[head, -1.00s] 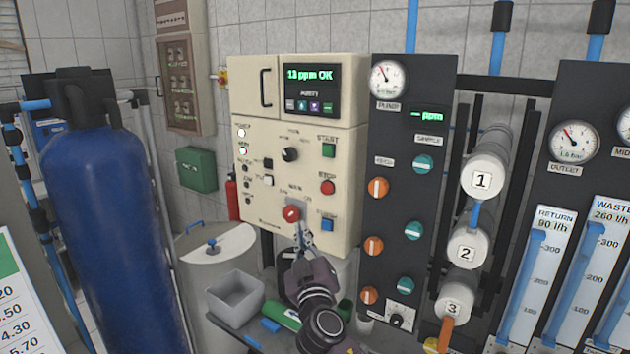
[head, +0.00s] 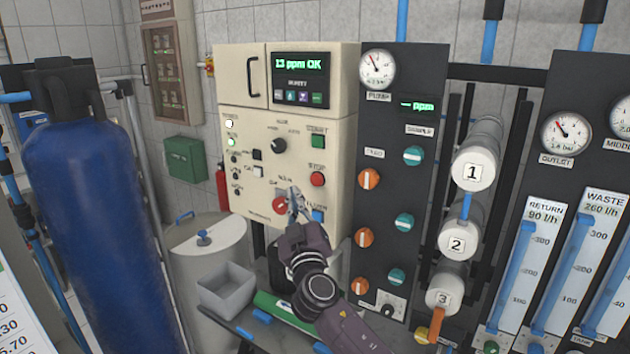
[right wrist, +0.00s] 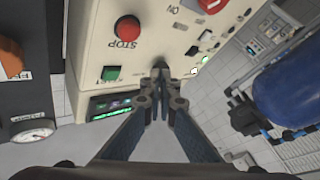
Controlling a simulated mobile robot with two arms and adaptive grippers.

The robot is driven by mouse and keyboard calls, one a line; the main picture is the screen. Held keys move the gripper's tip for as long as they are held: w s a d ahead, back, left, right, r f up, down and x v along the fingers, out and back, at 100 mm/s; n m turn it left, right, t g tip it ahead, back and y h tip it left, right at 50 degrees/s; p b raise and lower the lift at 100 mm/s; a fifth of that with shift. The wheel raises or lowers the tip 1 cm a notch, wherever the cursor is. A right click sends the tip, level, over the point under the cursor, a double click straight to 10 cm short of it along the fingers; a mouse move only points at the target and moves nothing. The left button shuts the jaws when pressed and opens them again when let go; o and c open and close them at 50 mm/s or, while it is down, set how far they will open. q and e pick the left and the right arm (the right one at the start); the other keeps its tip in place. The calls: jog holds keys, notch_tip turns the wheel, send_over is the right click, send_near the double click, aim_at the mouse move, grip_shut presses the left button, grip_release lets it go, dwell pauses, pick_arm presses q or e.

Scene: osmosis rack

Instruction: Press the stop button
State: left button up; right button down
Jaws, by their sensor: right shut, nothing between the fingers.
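The stop button is a round red button (head: 317,179) on the right side of the cream control panel (head: 236,120), under a STOP label. In the right wrist view the button (right wrist: 127,28) shows at upper left with its label upside down. My right gripper (head: 294,194) is shut and empty, in front of the panel, to the left of and slightly below the button in the head view. In the right wrist view its fingertips (right wrist: 160,68) lie right of and below the button; I cannot tell whether they touch the panel. My left gripper is not in view.
A green start button (head: 317,142) is above the stop button, a blue button (head: 318,215) below it. A red knob (head: 280,204) is close beside my right fingertips. A dark valve board (head: 384,130) stands right of the panel. A grey bin (head: 226,292) is below.

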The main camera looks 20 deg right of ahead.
aim_at(311, 177)
jog(key=shift+w+d+b, duration=0.4)
jog(key=shift+w+d, duration=0.55)
jog(key=shift+d, duration=0.25)
jog(key=shift+w+d+b, duration=0.35)
jog(key=shift+w+d, duration=0.6)
jog(key=shift+d, duration=0.25)
jog(key=shift+w+d+b, duration=0.25)
jog(key=shift+d+b, duration=0.05)
jog(key=shift+b, duration=0.05)
jog(key=shift+w+d+b, duration=0.25)
jog(key=shift+d+b, duration=0.1)
jog(key=shift+d, duration=0.05)
jog(key=shift+s+a, duration=0.1)
dwell(0.6)
jog(key=shift+s+a, duration=0.45)
jog(key=shift+a, duration=0.15)
